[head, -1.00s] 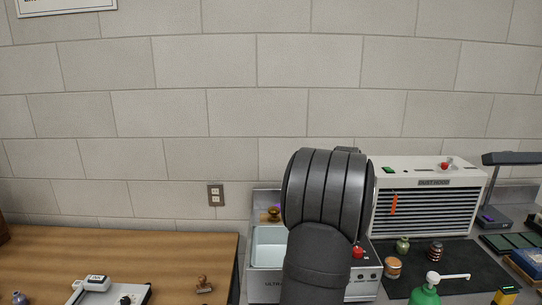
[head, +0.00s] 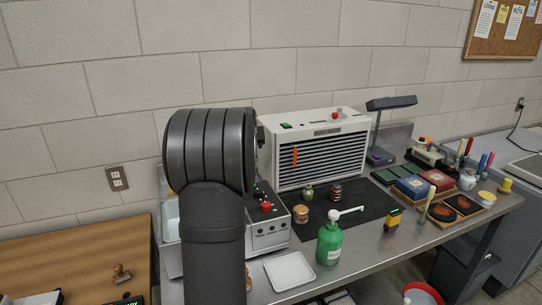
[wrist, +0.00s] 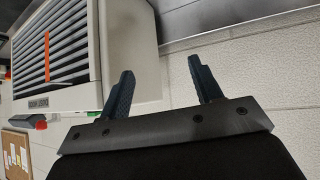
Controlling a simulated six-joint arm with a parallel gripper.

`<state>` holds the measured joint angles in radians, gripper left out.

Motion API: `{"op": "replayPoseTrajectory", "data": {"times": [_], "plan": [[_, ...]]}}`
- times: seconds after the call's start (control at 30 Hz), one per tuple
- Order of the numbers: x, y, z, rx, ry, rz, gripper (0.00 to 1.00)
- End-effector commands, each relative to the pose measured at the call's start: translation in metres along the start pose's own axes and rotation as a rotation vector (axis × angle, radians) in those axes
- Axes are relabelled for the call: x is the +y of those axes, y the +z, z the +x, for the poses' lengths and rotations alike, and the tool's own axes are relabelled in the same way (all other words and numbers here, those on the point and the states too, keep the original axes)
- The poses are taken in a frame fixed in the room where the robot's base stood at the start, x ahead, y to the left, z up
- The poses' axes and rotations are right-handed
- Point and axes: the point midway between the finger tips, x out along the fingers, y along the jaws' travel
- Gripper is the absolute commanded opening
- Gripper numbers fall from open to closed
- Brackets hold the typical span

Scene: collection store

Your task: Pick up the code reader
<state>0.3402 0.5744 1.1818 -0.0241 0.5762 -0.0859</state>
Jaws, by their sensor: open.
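A small upright yellow-and-black device (head: 393,219) stands near the front edge of the steel bench in the head view. It may be the code reader, but it is too small to be sure. My gripper (wrist: 160,67) is open and empty in the wrist view, with bare wall beyond its fingers. In the head view my arm hides the gripper, which is well left of the device.
The steel bench (head: 372,262) holds a green pump bottle (head: 330,243), a white tray (head: 289,271), small jars on a dark mat and a dust hood (head: 345,126). A lamp (head: 391,103) and colored boxes stand right. A wooden table (head: 75,258) is left.

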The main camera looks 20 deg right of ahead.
Motion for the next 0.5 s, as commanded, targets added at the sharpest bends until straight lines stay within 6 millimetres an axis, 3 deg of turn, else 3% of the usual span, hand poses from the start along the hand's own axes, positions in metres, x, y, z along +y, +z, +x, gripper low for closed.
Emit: {"op": "replayPoseTrajectory", "data": {"times": [0.33, 0.43, 0.5], "plan": [[0.005, 0.001, 0.000, -0.005, 0.006, 0.010, 0.51], [0.033, 0.008, 0.001, -0.035, 0.037, 0.066, 0.51], [0.070, 0.018, 0.001, -0.075, 0.080, 0.147, 0.51]]}}
